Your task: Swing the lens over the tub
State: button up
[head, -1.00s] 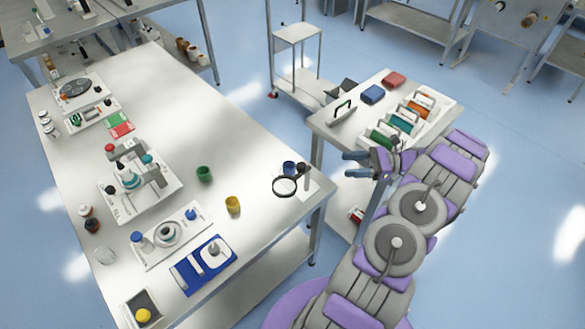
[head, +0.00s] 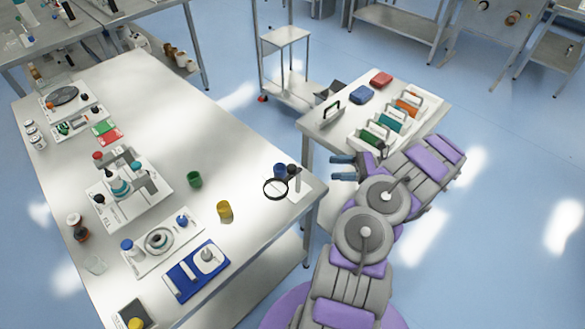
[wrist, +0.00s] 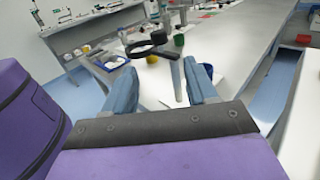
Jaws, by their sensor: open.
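The lens (head: 276,189) is a round black-rimmed magnifier at the right end of the long table. It is joined to a short grey post on a white base (head: 298,194). In the wrist view the lens (wrist: 146,45) shows ahead, with its post (wrist: 176,75) between my fingers in the picture. A small blue tub (head: 280,170) stands just behind the lens, beside the post; it also shows in the wrist view (wrist: 207,70), partly hidden by my right finger. My gripper (head: 343,168) is open and empty, off the table's right end and apart from the lens.
A green cup (head: 194,179) and a yellow cup (head: 225,210) stand left of the lens on the long table (head: 190,110). A smaller table (head: 322,128) with coloured blocks and a rack stands behind my arm. Floor shows between the tables.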

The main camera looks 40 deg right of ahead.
aim_at(292, 166)
jog(key=b+x, duration=0.2)
jog(key=x, duration=1.2)
jog(key=shift+w+a, duration=0.15)
jog(key=shift+a, duration=0.15)
grip_shut()
